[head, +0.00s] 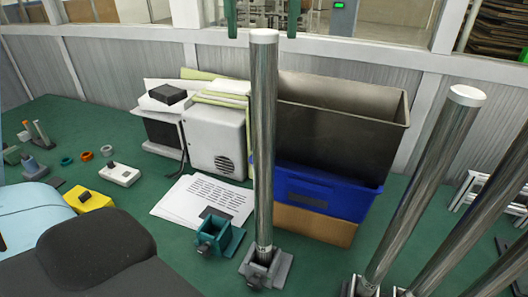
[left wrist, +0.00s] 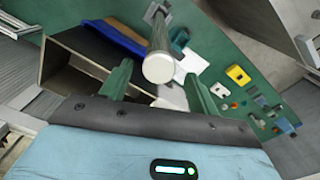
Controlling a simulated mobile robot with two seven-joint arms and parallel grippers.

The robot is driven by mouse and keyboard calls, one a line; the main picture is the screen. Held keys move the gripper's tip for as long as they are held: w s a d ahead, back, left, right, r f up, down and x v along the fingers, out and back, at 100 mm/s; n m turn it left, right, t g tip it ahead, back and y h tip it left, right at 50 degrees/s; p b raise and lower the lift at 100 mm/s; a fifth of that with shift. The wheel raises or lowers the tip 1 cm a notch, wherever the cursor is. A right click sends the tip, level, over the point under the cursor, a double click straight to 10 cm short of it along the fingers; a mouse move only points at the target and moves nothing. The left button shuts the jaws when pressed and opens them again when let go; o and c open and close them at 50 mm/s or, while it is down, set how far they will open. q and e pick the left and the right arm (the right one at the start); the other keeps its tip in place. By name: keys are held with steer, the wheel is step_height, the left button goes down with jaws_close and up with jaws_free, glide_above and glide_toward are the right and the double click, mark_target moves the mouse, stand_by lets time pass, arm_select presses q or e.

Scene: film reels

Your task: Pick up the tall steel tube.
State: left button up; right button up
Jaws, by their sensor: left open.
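The tall steel tube (head: 264,140) stands upright in a small grey clamp base (head: 265,268) on the green table, with a white cap on top. In the left wrist view the tube's white end (left wrist: 158,67) faces the camera. My left gripper (head: 262,36) is at the top of the head view, with its green fingertips on either side of the cap. In the left wrist view the open fingers (left wrist: 158,71) also flank the tube's end, with gaps on both sides. Most of the gripper is outside the head view. My right gripper is not in view.
Several similar tubes (head: 425,185) lean across the right side. Behind the tube stand a dark bin (head: 340,120), a blue bin (head: 335,195) and a white box (head: 215,140). A teal clamp (head: 213,235) and paper sheets (head: 190,200) lie to its left.

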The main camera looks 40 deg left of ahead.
mark_target(264, 55)
arm_select(q)
steer(key=shift+f, duration=0.1)
steer(key=shift+s+d+f+p, duration=0.1)
steer(key=shift+f+p, duration=0.05)
steer(key=shift+f, duration=1.1)
steer(key=shift+s+d+f+p, duration=0.1)
steer(key=shift+f+p, duration=0.05)
steer(key=shift+f, duration=1.1)
jaws_close()
steer(key=shift+r, duration=0.1)
